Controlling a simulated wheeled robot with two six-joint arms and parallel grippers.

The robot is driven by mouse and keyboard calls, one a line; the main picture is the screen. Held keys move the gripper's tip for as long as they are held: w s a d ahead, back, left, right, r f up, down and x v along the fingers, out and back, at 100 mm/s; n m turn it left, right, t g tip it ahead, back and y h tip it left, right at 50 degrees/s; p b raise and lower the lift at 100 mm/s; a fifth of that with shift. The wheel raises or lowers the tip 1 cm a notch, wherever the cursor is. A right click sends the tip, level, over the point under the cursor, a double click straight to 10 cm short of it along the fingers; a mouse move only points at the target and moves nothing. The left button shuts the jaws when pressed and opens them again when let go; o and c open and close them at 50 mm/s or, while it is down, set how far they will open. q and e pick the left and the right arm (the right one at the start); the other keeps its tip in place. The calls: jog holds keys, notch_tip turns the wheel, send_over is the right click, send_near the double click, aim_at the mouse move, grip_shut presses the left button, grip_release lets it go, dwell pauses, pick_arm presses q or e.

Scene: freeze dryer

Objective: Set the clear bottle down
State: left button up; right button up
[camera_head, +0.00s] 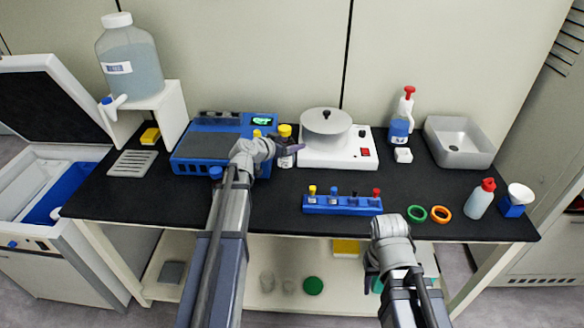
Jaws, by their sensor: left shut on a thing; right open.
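The clear bottle (287,160) has a yellow cap and a pale label. It stands upright between the blue device and the white hotplate unit. My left gripper (287,150) is shut on it from the left, and its dark fingers cross the bottle below the cap. I cannot tell whether the bottle's base touches the black bench top (270,205). My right gripper (371,272) is open, low in front of the bench's front edge. Its fingers are partly hidden by its own wrist.
A blue device (205,145) stands left of the bottle and a white hotplate (355,155) with a round pot stands right. A blue rack (340,206) of small capped vials, green (417,213) and orange (443,214) rings lie in front. Bare bench shows between rack and blue device.

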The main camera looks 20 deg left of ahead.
aim_at(291, 155)
pick_arm(q)
notch_tip(291, 155, down, 5)
jog(key=b, duration=0.3)
jog(key=shift+r, duration=0.2)
jog(key=shift+f+b, duration=0.1)
jog(key=shift+b, duration=0.2)
notch_tip(291, 155, down, 4)
jog(key=b, duration=0.3)
jog(key=shift+r+b, duration=0.25)
jog(key=shift+b, duration=0.05)
jog(key=shift+f, duration=0.15)
jog(key=o, duration=1.4)
jog(key=shift+o, duration=0.2)
